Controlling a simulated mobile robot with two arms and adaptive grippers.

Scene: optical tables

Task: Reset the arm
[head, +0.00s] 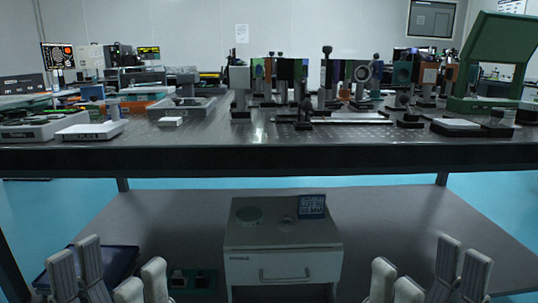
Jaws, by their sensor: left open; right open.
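My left gripper (108,270) shows at the bottom left of the head view. Its pale grey fingers point up and stand apart, with nothing between them. My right gripper (428,270) shows at the bottom right in much the same pose, open and empty. Both grippers appear low in the picture, below the front edge of the optical table (190,158). The rest of both arms is out of view.
The tabletop holds optical mounts (240,88), a white flat box (90,131) and a green open-lidded device (497,55). Underneath, a white drawer cabinet (283,262) stands between my grippers in the picture. A dark flat object (118,262) lies behind the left gripper.

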